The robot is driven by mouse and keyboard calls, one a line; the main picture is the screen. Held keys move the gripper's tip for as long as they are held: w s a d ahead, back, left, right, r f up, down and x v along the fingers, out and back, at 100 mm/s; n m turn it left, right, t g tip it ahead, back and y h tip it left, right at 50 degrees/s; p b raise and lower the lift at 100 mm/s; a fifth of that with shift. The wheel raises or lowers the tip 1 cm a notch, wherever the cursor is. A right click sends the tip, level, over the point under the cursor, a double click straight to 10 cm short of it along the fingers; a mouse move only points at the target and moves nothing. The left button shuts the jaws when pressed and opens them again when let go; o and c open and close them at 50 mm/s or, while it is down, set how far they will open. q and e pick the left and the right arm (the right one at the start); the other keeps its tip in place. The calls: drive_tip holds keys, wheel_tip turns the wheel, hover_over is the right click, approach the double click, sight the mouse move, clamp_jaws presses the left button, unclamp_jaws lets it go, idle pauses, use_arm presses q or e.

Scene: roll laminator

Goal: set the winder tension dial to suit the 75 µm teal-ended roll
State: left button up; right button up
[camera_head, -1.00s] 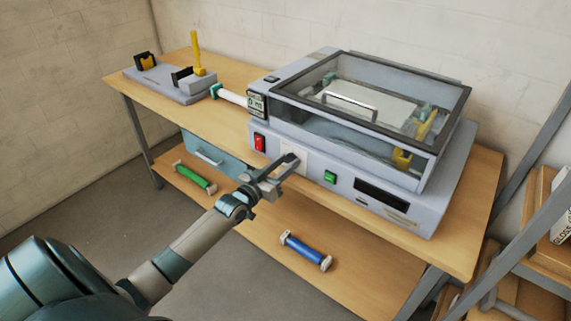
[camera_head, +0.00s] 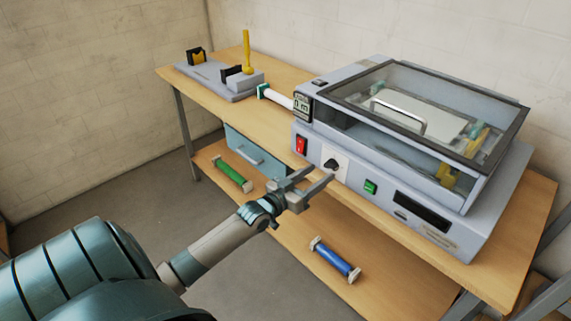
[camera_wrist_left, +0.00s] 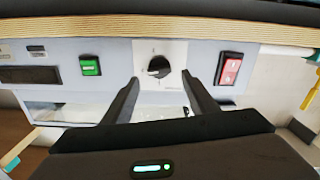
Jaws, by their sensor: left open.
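The winder tension dial (camera_head: 331,165) is a black knob on a white plate on the laminator's front panel. In the left wrist view the dial (camera_wrist_left: 159,67) shows upside down, between and beyond my fingertips; its exact setting is too small to read. My left gripper (camera_head: 322,174) is open and empty, in front of the panel and just below the dial in the head view, apparently apart from it. A white roll (camera_head: 279,97) with a teal end lies on the bench at the laminator's left side. My right gripper is out of view.
The red switch (camera_head: 301,145) and green button (camera_head: 370,187) flank the dial. The laminator (camera_head: 450,215) has a clear lid with a handle. A grey stand (camera_head: 220,82) is at the bench's far left. Green (camera_head: 232,171) and blue (camera_head: 335,259) rolls lie on the lower shelf.

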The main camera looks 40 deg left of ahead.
use_arm(q)
drive_tip(key=s+a+b, duration=0.1)
drive_tip(key=s+b, duration=0.2)
drive_tip(key=s, duration=1)
drive_tip(key=s+a+f+g+y, duration=0.1)
drive_tip(key=s+f+g, duration=0.2)
drive_tip(key=f, duration=1.2)
drive_tip(key=s+a+f+g+y, duration=0.1)
drive_tip(key=s+f+g, duration=0.2)
drive_tip(key=f, duration=1.2)
drive_tip(key=s+d+f+g, duration=0.25)
drive_tip(key=s+f, duration=0.25)
drive_tip(key=f, duration=0.4)
drive_tip(key=s+d+f+g, duration=0.1)
drive_tip(key=s+d+f, duration=0.2)
drive_tip(key=s+f, duration=0.4)
drive_tip(key=s+d+f+m+g, duration=0.1)
drive_tip(key=s+d+f+g, duration=0.1)
drive_tip(key=s+d+f, duration=0.3)
drive_tip(key=s+d+f+m+g, duration=0.1)
drive_tip(key=s+d+f+g, duration=0.2)
drive_tip(key=s+f, duration=0.4)
drive_tip(key=s+d+f+m+g, duration=0.1)
drive_tip(key=s+d+f, duration=0.5)
drive_tip(key=s, duration=0.9)
drive_tip(key=shift+s+d+f+m+g+h, duration=0.2)
drive_tip(key=shift+d+f+m+g+h, duration=0.15)
drive_tip(key=shift+g, duration=0.4)
drive_tip(key=shift+r, duration=0.1)
